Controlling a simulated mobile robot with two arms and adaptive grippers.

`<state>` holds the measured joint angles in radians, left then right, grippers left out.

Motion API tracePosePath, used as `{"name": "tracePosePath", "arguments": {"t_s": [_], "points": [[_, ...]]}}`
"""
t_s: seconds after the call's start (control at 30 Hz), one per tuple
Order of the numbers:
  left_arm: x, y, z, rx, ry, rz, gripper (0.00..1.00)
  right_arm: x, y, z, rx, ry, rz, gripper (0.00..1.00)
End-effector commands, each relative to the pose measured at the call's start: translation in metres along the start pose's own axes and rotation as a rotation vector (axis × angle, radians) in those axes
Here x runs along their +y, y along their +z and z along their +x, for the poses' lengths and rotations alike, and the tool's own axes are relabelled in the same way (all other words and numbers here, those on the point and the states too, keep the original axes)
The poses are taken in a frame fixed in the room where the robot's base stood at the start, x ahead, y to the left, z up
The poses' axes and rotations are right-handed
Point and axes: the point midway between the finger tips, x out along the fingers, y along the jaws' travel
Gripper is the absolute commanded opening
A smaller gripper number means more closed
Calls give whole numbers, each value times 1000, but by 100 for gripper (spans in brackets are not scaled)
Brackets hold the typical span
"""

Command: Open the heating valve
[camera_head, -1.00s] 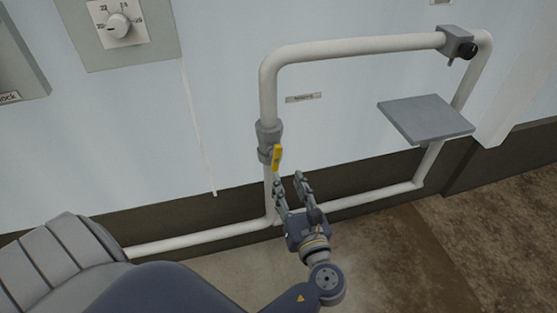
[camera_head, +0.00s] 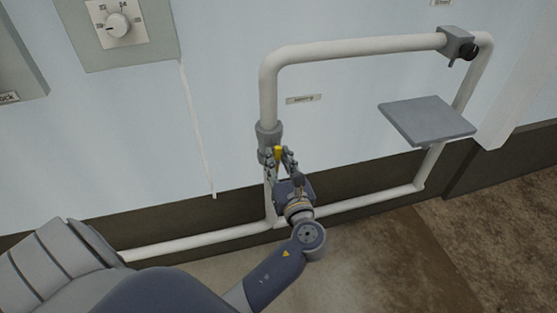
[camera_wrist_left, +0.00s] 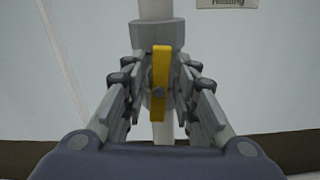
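The heating valve (camera_head: 266,133) is a grey fitting on the left upright of the white pipe loop. Its yellow lever handle (camera_head: 279,154) stands upright, in line with the pipe in the left wrist view (camera_wrist_left: 160,82). My left gripper (camera_head: 280,162) is at the handle, with one finger on each side of it. The fingers are open, and in the left wrist view a gap shows between the handle and each finger. The lower pipe behind the handle is partly hidden by the gripper. My right gripper is not in view.
A small label (camera_head: 303,99) is on the wall right of the valve. A grey shelf plate (camera_head: 427,119) juts out at the right, below a grey clamp fitting (camera_head: 457,44). A dial panel (camera_head: 118,30) is at the upper left. The lower pipe (camera_head: 190,239) runs along the wall.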

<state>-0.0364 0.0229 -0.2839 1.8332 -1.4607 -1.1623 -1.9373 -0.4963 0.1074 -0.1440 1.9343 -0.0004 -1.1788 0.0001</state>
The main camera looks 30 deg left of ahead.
Motion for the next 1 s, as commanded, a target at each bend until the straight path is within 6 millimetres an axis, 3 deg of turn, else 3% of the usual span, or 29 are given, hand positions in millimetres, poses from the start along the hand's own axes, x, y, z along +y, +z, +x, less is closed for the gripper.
{"name": "tracePosePath", "arguments": {"t_s": [0.1,0.37,0.5,0.87,0.9,0.93,1.0], "points": [[0,0,0,0,0,0,0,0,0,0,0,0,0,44],[1,1,0,0,0,-42,0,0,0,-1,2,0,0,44],[1,1,-1,-1,-1,-114,0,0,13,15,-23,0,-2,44],[2,0,-1,-1,-1,-143,0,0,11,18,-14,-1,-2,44],[2,0,-1,-1,-1,-142,27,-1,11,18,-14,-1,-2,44],[2,0,-1,-1,-1,-142,34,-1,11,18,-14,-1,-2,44],[2,0,0,-1,-1,-142,35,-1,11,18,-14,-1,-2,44]]}}
